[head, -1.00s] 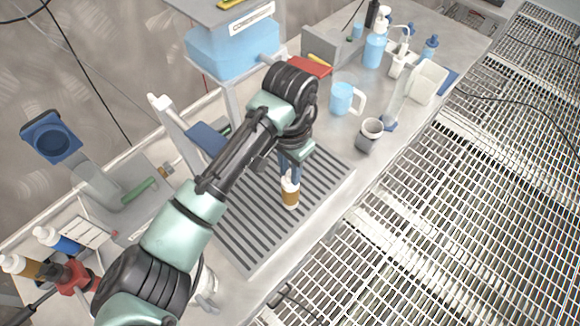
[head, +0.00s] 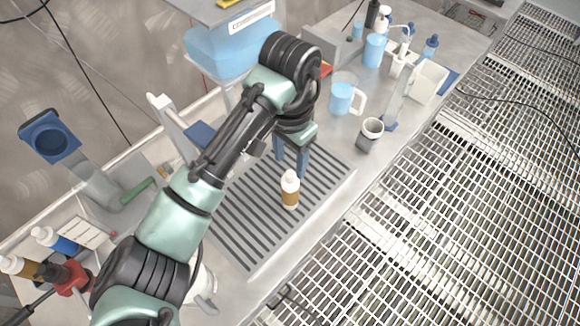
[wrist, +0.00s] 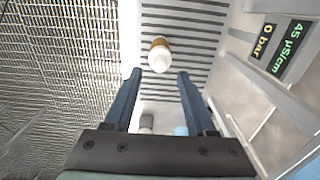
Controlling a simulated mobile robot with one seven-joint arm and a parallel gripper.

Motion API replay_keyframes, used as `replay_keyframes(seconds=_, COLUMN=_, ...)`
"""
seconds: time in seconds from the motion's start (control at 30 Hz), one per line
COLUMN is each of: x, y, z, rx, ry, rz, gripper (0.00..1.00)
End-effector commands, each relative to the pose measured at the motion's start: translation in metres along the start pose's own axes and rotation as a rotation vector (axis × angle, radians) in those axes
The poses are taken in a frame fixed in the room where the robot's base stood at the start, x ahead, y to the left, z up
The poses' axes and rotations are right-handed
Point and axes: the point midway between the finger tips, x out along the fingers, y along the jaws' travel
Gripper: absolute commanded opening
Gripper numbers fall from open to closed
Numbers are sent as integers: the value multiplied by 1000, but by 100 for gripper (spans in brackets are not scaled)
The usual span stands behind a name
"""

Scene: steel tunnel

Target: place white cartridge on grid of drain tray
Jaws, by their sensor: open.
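A small cylinder with a white top and brown lower part (head: 290,190) stands upright on the slatted grid of the drain tray (head: 235,215); I take it for the white cartridge. In the wrist view its white top (wrist: 160,60) shows just beyond my fingertips, over the grid (wrist: 178,18). My gripper (head: 291,172) has blue fingers, open and empty, above and behind the cylinder in the head view. In the wrist view my gripper (wrist: 160,77) has a clear gap between its fingers. My arm hides part of the tray's left side.
A clear mug of blue liquid (head: 342,97) and a dark grey cup (head: 369,135) stand right of the tray. A blue tank (head: 222,50) is behind. Bottles stand at the far right back and in a rack at left. The front grid is clear.

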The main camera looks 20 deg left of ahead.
Motion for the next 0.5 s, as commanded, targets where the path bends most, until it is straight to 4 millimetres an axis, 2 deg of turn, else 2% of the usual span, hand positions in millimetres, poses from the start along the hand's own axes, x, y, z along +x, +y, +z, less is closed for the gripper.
replay_keyframes(seconds=0.2, x=-53, y=-2, z=0, rx=1, ry=1, rz=-6, gripper=56)
replay_keyframes(seconds=0.33, x=-70, y=-1, z=0, rx=1, ry=0, rz=-4, gripper=56)
replay_keyframes(seconds=0.5, x=-79, y=0, z=0, rx=0, ry=0, rz=0, gripper=56)
